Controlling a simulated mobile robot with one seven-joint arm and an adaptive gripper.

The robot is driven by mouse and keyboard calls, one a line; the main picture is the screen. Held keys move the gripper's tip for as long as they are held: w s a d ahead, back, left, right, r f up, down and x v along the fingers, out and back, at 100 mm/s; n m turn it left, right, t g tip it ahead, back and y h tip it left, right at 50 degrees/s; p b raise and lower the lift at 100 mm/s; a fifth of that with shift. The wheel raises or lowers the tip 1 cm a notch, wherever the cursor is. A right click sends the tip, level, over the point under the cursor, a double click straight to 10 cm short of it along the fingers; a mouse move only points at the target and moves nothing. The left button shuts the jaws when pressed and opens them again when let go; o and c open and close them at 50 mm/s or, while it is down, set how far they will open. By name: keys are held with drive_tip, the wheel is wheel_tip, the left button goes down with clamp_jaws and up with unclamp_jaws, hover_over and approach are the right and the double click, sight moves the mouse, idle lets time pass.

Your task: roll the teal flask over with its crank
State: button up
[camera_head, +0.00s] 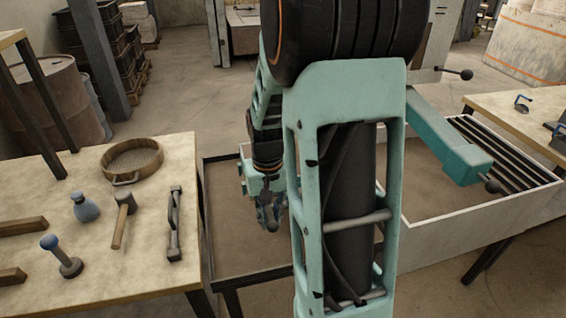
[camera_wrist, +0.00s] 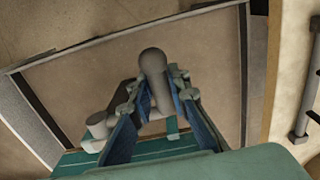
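A teal body (camera_wrist: 150,148), which looks like part of the flask, lies low in the wrist view, partly hidden by my gripper. A grey ball-ended handle (camera_wrist: 152,62), seemingly the crank's, stands between my gripper's fingers (camera_wrist: 157,92). Whether the fingers touch it is not clear. In the head view my gripper (camera_head: 268,212) is low, left of my arm, over the sand-coloured bed. A teal beam (camera_head: 445,140) with a dark ball knob (camera_head: 491,187) shows right of my arm. My arm hides the middle of the scene.
The left bench (camera_head: 50,290) holds a round sieve (camera_head: 132,158), a blue-grey bottle (camera_head: 85,208), a mallet (camera_head: 122,215), a dark handled bar (camera_head: 175,225) and a blue-knobbed tool (camera_head: 60,256). A pale-walled box (camera_head: 500,215) stands right. Another bench (camera_head: 520,105) is at far right.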

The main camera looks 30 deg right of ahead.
clamp_jaws()
drive_tip(key=shift+d+r+p, duration=0.15)
drive_tip(key=shift+r+p, duration=0.45)
drive_tip(key=shift+r, duration=0.15)
drive_tip(key=shift+d+r+p, duration=0.1)
drive_tip(key=shift+r+p, duration=0.5)
drive_tip(key=shift+r, duration=0.15)
drive_tip(key=shift+s+d+r+p, duration=1.65)
drive_tip(key=shift+d+r+p, duration=1.15)
drive_tip(key=shift+d, duration=2.6)
drive_tip(key=s+d+f+b, duration=0.2)
drive_tip(key=d+f+b, duration=0.4)
drive_tip(key=f+b, duration=0.1)
drive_tip(key=shift+d+f, duration=0.2)
drive_tip(key=shift+f, duration=0.6)
